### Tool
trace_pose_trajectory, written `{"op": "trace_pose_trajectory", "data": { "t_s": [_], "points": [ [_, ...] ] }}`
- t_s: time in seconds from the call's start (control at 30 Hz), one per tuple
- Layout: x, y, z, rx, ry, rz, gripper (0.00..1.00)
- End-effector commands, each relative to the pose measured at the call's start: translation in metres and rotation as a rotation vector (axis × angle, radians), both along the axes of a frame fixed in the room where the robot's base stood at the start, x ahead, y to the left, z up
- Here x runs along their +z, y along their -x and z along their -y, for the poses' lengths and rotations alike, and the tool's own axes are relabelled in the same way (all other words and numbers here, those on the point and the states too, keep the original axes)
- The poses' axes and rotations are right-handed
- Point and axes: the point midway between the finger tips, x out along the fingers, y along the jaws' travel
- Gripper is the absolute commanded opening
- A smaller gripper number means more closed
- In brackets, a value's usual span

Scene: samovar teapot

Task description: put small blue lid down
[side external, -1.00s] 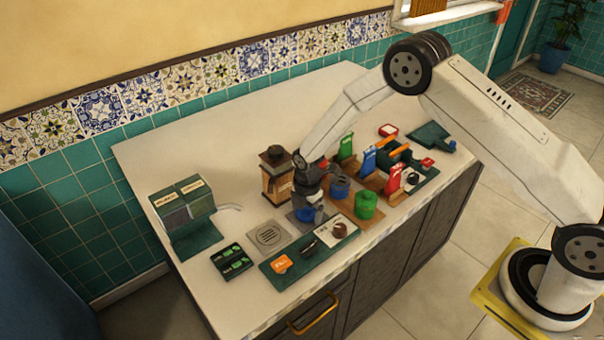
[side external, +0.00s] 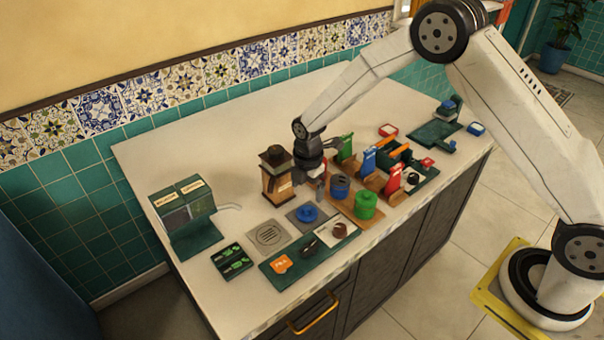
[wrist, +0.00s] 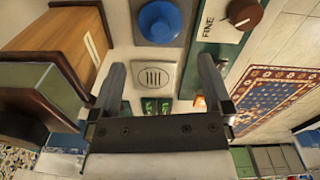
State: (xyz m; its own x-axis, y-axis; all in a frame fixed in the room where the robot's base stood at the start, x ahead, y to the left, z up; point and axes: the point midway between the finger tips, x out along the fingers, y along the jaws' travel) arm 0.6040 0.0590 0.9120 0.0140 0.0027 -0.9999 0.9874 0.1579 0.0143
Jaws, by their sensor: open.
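The small blue lid (side external: 307,213) lies on a grey square plate (side external: 292,217) near the front of the counter. In the wrist view the lid (wrist: 160,22) is a round blue disc with a raised middle, at the top of the picture. My gripper (wrist: 162,66) is open, with nothing between its two fingers. In the side view my arm's end is above and behind the lid, beside the brown wooden grinder-like box, apart from the lid. A blue jar (side external: 340,187) stands to the right of the lid.
A brown wooden box (side external: 276,176) stands close to my gripper's left. A green jar (side external: 366,207) and red, blue and green upright holders stand to the right. A drain plate (side external: 268,236) and a dark green tray (side external: 290,268) lie in front. The counter's back left is clear.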

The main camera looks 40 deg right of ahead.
Motion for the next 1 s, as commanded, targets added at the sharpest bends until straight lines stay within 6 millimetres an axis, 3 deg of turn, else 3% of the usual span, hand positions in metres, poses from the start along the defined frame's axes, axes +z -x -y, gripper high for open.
{"op": "trace_pose_trajectory", "data": {
  "t_s": [0.2, 0.4, 1.0],
  "points": [
    [0.028, 0.000, 0.000, 0.000, 0.001, 0.001, 1.00],
    [0.040, 0.001, 0.000, 0.000, 0.001, 0.000, 1.00],
    [0.042, 0.001, 0.000, -0.001, 0.001, -0.001, 1.00]
  ]
}}
